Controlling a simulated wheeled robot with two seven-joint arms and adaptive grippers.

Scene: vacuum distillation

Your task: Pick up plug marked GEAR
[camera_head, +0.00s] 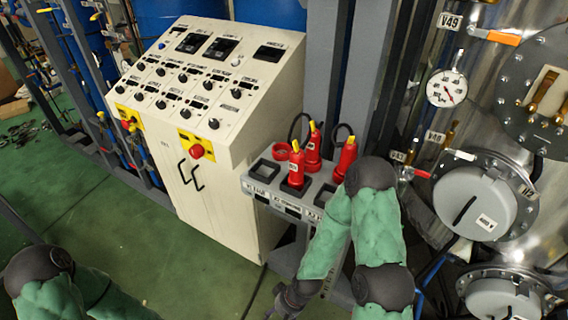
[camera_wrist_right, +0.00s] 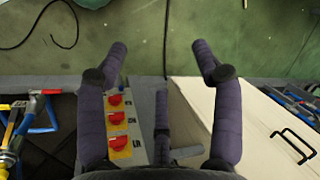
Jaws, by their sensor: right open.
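Three red plugs with yellow tips stand in a grey socket holder (camera_head: 262,190) beside the control cabinet: a front plug (camera_head: 296,168), a rear plug (camera_head: 313,150) and a right plug (camera_head: 345,158). Their markings are too small to read, so I cannot tell which one says GEAR. My right gripper (camera_head: 290,298) hangs low, below and in front of the holder, apart from the plugs. In the right wrist view my right gripper (camera_wrist_right: 160,58) has its dark fingers spread, with nothing between them but green floor beyond. My left gripper is out of view; only part of its arm shows.
A cream control cabinet (camera_head: 205,110) with knobs and red switches stands left of the holder. A metal vessel (camera_head: 470,130) with gauge, valves and flanges is close on the right. A grey post (camera_head: 330,70) rises behind the plugs. Green floor (camera_head: 110,240) is open at left.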

